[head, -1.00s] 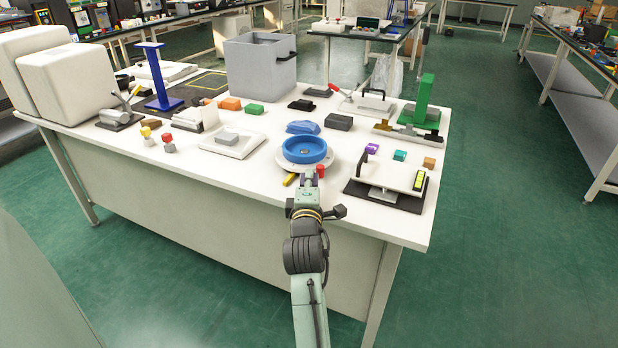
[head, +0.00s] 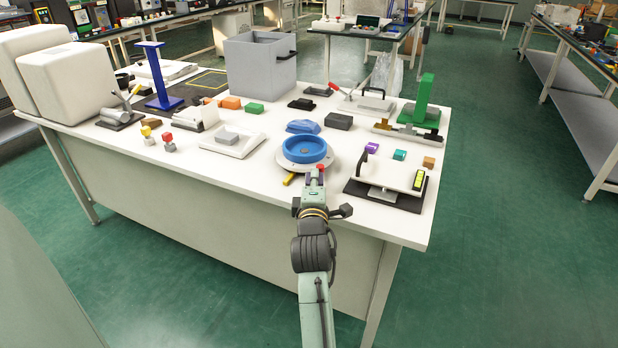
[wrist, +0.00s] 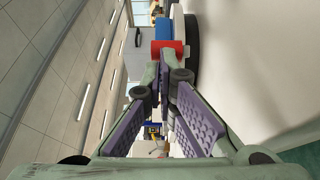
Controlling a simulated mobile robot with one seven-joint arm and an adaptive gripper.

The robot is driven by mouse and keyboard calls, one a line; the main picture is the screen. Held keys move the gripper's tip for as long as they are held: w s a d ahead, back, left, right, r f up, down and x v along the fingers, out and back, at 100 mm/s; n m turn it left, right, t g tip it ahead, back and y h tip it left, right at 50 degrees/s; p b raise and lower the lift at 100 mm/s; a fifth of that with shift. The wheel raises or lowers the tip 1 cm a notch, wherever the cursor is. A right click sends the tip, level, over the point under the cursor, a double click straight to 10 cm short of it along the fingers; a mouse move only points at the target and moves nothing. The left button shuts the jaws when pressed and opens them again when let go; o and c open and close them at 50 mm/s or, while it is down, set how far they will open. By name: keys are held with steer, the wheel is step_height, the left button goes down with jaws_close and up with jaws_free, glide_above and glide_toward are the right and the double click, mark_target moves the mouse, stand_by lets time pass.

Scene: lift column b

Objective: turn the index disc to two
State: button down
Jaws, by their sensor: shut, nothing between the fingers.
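The index disc (head: 304,150) is a blue round dish on a pale round base near the table's front edge. A small red block (head: 320,167) shows at its front right. The wrist view shows the red block (wrist: 169,47) with a blue part (wrist: 163,28) beyond it. My gripper (head: 316,176) is shut and empty, just in front of the red block. In the wrist view my fingertips (wrist: 166,72) are close to the red block; I cannot tell whether they touch it. No numbers on the disc are legible.
A yellow piece (head: 289,179) lies left of my gripper by the base. A dark board with a white plate and handle (head: 388,182) stands close on the right. A blue lump (head: 303,126) and a dark block (head: 339,122) are behind the disc.

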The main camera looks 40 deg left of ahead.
steer(key=shift+w+d+p, duration=0.3)
steer(key=shift+w+d, duration=0.25)
steer(key=shift+w, duration=0.2)
steer(key=shift+w+d, duration=0.45)
steer(key=shift+w, duration=0.2)
steer(key=shift+w+d, duration=0.3)
steer(key=shift+w, duration=0.4)
steer(key=shift+w+d, duration=0.25)
steer(key=shift+w, duration=0.5)
